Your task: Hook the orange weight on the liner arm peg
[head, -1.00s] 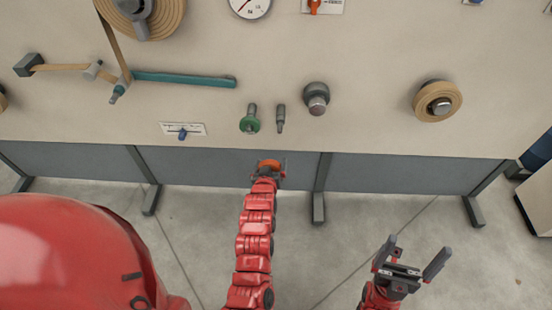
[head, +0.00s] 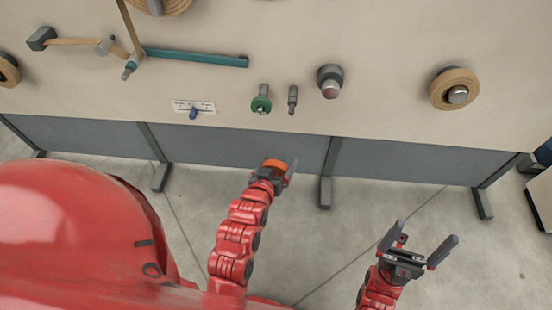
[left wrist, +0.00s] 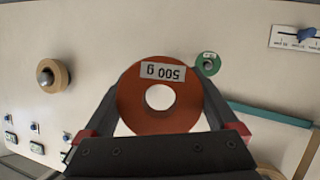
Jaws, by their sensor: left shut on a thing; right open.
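The orange weight (head: 275,165) is a thick ring; in the left wrist view the weight (left wrist: 160,124) faces the camera with an upside-down "500 g" label and an open centre hole. My left gripper (head: 272,176) is shut on it, with the fingers (left wrist: 160,110) on either side of its rim. They are in front of the lower panel, apart from it. The teal liner arm (head: 195,57) is on the panel at upper left, and also shows in the left wrist view (left wrist: 268,115). I cannot clearly make out its peg. My right gripper (head: 420,250) is open and empty at lower right.
A green weight (head: 261,104) is on a panel peg, beside a bare grey peg (head: 292,98). A grey knob (head: 330,82), a tape roll (head: 454,89) and a scale with a blue pointer (head: 194,108) also project. Panel legs (head: 326,190) stand below.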

